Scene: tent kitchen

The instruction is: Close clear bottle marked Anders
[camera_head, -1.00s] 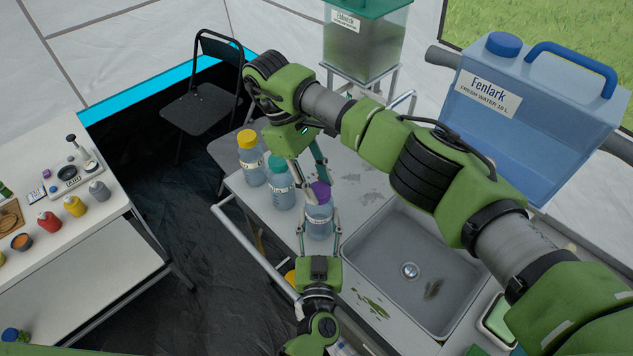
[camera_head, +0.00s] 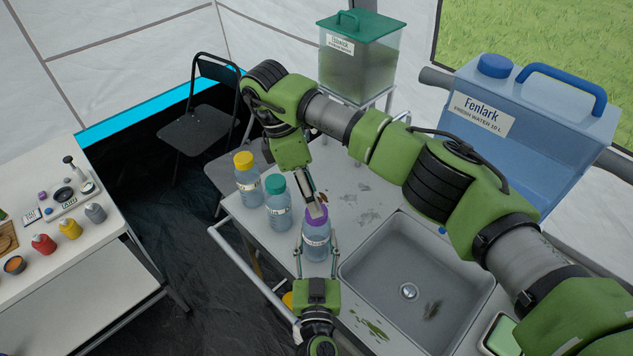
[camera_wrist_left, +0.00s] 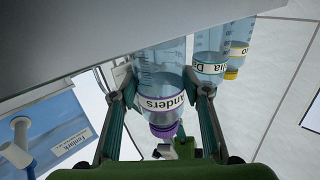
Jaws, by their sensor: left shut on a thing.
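The clear bottle marked Anders (camera_head: 316,243) stands upright on the counter beside the sink. A purple cap (camera_head: 317,217) sits at its mouth; I cannot tell how tightly. My left gripper (camera_head: 317,254) is shut on the bottle's body from the near side. In the left wrist view the label reading "anders" (camera_wrist_left: 163,102) shows between my left fingers (camera_wrist_left: 163,95), with the purple cap (camera_wrist_left: 163,130) at its mouth end. My right gripper (camera_head: 317,205) points down at the cap, its fingers seen nearly edge-on. Its grip is unclear.
A teal-capped bottle (camera_head: 277,215) and a yellow-capped bottle (camera_head: 247,183) stand just left of the Anders bottle. The sink (camera_head: 385,285) is on the right. The blue Fenlark water container (camera_head: 480,150) stands behind it. My right arm crosses above the sink.

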